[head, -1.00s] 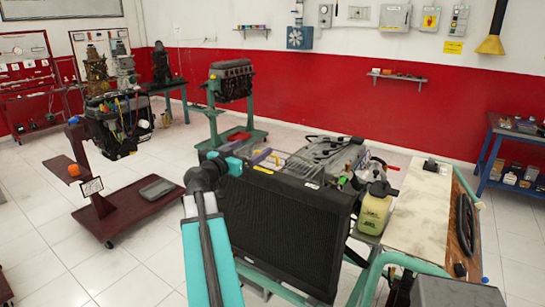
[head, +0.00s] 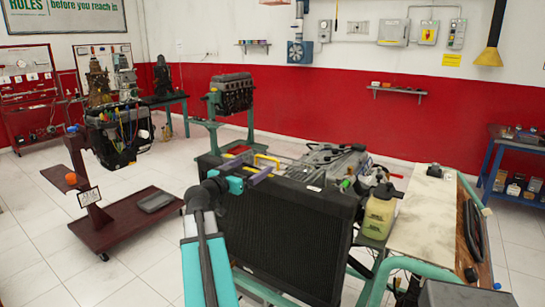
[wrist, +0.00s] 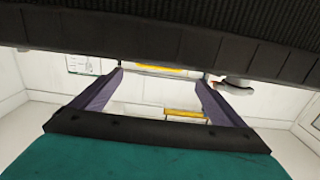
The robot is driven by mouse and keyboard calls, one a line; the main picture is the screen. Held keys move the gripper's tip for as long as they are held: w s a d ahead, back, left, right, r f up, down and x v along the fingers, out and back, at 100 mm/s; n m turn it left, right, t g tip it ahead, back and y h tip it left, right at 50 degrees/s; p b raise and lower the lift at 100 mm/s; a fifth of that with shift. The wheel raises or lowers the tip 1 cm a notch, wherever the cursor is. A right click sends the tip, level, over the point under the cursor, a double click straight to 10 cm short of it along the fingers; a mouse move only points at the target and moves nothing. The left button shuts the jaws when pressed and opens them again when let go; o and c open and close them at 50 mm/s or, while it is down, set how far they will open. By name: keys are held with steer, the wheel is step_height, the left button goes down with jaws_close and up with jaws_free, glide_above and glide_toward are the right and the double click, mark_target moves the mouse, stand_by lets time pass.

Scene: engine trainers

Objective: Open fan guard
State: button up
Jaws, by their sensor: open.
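My gripper (head: 252,162) is open above the top left edge of the black radiator (head: 285,235) of the engine trainer. Its purple fingers (wrist: 162,76) stand wide apart in the wrist view, with nothing held between them. A yellow bar (head: 267,160), probably part of the fan guard, shows just beyond the fingers. In the wrist view, one yellow bar (wrist: 185,114) shows between the fingers and another yellow strip (wrist: 158,67) shows farther off near their tips. I cannot tell whether either touches a finger. The fan and most of the guard are hidden behind the radiator.
A yellow-green fluid bottle (head: 379,212) stands at the radiator's right. A dark ribbed body (wrist: 200,35) crosses the top of the wrist view, close by.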

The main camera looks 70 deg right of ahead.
mark_target(271, 163)
steer(key=shift+p+x, duration=2.5)
steer(key=shift+x, duration=4.4)
steer(key=c, duration=1.2)
steer(key=shift+w, duration=0.1)
steer(key=shift+w+r, duration=0.1)
